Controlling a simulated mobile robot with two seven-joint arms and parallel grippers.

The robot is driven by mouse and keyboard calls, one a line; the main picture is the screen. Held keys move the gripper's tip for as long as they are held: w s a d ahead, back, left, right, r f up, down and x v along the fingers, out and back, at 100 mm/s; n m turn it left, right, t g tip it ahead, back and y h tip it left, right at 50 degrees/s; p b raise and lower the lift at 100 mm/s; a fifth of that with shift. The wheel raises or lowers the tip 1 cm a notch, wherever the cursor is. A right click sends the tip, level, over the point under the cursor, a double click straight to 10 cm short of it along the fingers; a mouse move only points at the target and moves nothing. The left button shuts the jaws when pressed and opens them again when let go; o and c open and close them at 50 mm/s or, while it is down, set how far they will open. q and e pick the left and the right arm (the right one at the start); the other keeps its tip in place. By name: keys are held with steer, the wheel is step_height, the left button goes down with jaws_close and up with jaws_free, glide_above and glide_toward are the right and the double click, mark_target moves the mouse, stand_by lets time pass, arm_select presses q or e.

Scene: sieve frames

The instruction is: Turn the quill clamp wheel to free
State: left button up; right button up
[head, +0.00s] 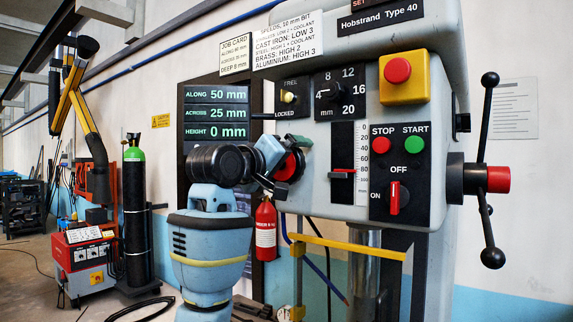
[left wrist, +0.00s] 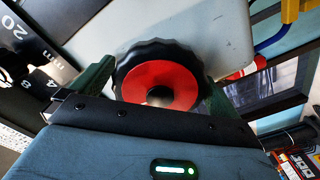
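The quill clamp wheel (head: 291,165) is a black lobed handwheel with a red face on the left side of the drilling machine's head. In the left wrist view the wheel (left wrist: 160,80) sits between the two dark green fingers of my left gripper (left wrist: 162,88). The fingers lie against opposite sides of its rim, and the gripper body hides its lower edge. In the head view my left gripper (head: 273,165) partly covers the wheel. A plate (head: 291,99) marked free and locked, with a yellowish pointer, is above the wheel. My right gripper is not in view.
The control panel (head: 400,171) with stop and start buttons is to the right, beside a three-arm feed handle (head: 485,178). A display (head: 216,113) is behind my left arm. A red extinguisher (head: 266,230) hangs below the wheel. A yellow bar (head: 347,246) crosses below the head.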

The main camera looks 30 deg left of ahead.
arm_select(q)
steer(key=shift+s, duration=0.1)
steer(key=s, duration=0.7)
steer(key=shift+s+a, duration=0.3)
stand_by(0.4)
